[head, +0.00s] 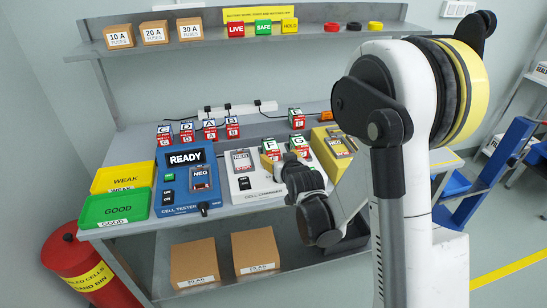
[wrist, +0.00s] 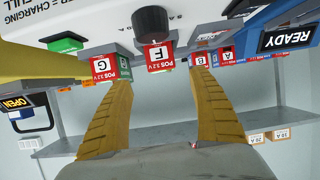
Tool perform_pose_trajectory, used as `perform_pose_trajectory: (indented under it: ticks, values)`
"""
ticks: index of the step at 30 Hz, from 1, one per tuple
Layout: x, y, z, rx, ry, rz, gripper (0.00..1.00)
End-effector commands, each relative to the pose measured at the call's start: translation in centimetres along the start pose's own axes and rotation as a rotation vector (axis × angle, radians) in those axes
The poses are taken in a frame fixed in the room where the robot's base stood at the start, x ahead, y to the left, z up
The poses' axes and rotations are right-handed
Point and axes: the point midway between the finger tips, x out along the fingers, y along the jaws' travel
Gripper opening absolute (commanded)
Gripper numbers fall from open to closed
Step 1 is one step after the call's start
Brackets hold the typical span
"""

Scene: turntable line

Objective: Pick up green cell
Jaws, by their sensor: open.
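Green-topped cells F (head: 269,146) and G (head: 297,143) stand at the back of the white charger, with red lower faces. Another green-topped cell, E (head: 296,113), stands farther back. In the wrist view, which is upside down, the red face of F (wrist: 160,56) is ahead between the fingertips. G (wrist: 104,68) shows its red face and green side by the left fingertip. My gripper (wrist: 162,78) is open with nothing held; in the head view it is low over the charger, just in front of F and G. Whether a finger touches a cell I cannot tell.
Blue-topped cells (head: 186,127) stand behind the blue tester (head: 172,190). A green GOOD tray (head: 84,215) and yellow WEAK tray (head: 103,180) are at the left. A yellow device (head: 325,150) is right of the charger (head: 240,190). A dark knob (wrist: 152,22) is close to F in the wrist view.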

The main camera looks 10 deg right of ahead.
Motion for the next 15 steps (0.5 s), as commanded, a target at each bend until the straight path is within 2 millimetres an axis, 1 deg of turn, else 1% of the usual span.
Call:
perform_pose_trajectory:
  ticks: [9, 13, 15]
  values:
    - [4.8, 0.0, 0.2, 0.0, 0.0, 0.0, 0.7]
    - [6.1, -0.1, 0.1, -0.001, 0.0, 0.0, 0.7]
    - [7.2, -0.2, 0.2, -0.001, -0.001, 0.0, 0.7]
